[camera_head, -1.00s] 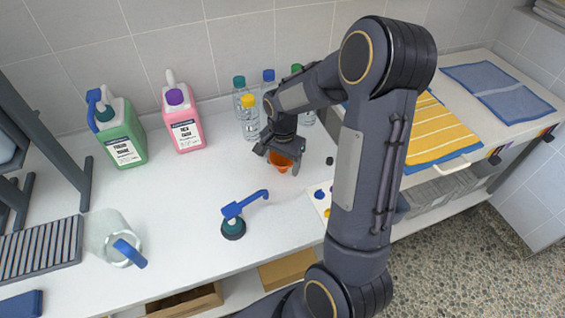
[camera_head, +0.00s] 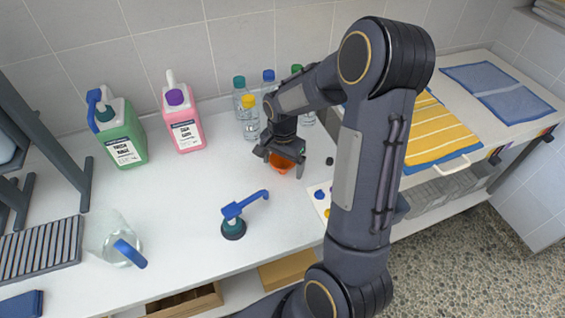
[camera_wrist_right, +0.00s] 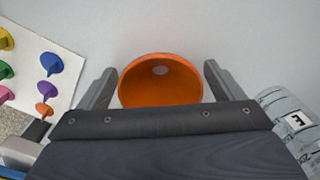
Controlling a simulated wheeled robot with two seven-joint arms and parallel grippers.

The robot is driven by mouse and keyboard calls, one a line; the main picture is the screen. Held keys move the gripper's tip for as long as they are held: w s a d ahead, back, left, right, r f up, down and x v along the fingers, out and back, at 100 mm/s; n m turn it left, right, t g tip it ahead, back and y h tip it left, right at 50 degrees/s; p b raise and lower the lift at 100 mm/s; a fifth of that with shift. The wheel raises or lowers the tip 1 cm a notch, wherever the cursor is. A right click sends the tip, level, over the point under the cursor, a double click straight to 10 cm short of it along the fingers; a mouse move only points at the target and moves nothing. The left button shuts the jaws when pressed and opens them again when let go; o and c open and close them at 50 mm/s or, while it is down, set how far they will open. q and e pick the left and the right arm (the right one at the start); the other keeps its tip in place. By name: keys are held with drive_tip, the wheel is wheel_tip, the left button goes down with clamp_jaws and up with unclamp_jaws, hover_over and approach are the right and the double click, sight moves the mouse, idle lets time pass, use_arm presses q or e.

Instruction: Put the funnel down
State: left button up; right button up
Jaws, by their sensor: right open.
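The orange funnel (camera_head: 281,164) is on the white counter, below my right gripper (camera_head: 283,168) in the head view. In the right wrist view the funnel (camera_wrist_right: 160,80) shows its wide round mouth and the small hole inside. My right gripper's fingers (camera_wrist_right: 160,88) stand open on both sides of the funnel, with a gap visible on each side. The funnel's lower part is hidden in both views. My left gripper is not in view.
Clear bottles with coloured caps (camera_head: 249,116) stand just behind the gripper. A white board with coloured pieces (camera_head: 318,200) lies to its right. A blue pump top (camera_head: 234,212), a clear jug (camera_head: 112,240) and pink (camera_head: 183,124) and green (camera_head: 122,138) jugs stand to the left.

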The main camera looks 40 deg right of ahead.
wheel_tip(320, 180, up, 12)
drive_tip(key=s+a+r+n+t+y, duration=0.2)
drive_tip(key=s+a+n, duration=0.4)
drive_tip(key=s, duration=0.3)
drive_tip(key=s+a+r+n+t+y, duration=0.1)
drive_tip(key=s+a+n+t, duration=0.2)
drive_tip(key=s+a+n, duration=0.3)
drive_tip(key=s+a, duration=0.2)
drive_tip(key=s, duration=0.1)
drive_tip(key=shift+a+r+t+y+p, duration=0.2)
drive_tip(key=shift+r+t+y+p, duration=0.1)
drive_tip(key=shift+r+y+p, duration=0.1)
drive_tip(key=shift+r+p, duration=0.75)
drive_tip(key=shift+p, duration=0.05)
